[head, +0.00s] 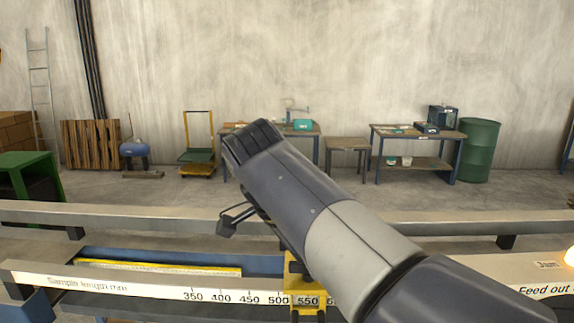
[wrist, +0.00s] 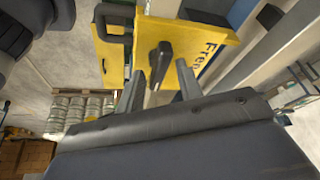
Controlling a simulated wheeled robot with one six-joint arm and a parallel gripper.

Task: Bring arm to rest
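My arm crosses the head view from the lower right to the middle, above the measuring rail (head: 130,286) with its printed length scale. The fingers of my gripper do not show clearly there. In the wrist view my gripper (wrist: 160,85) has its two grey fingers apart with nothing held between them. A black knob (wrist: 160,62) on a yellow plate (wrist: 205,48) with partly readable lettering appears beyond the fingertips. A yellow slide (head: 305,280) sits on the rail near the 550 mark, partly hidden by my arm.
A second rail (head: 120,217) runs behind the first, with a blue trough (head: 180,258) between them. Workbenches (head: 415,135), a green barrel (head: 478,150) and a cart (head: 197,155) stand by the far wall.

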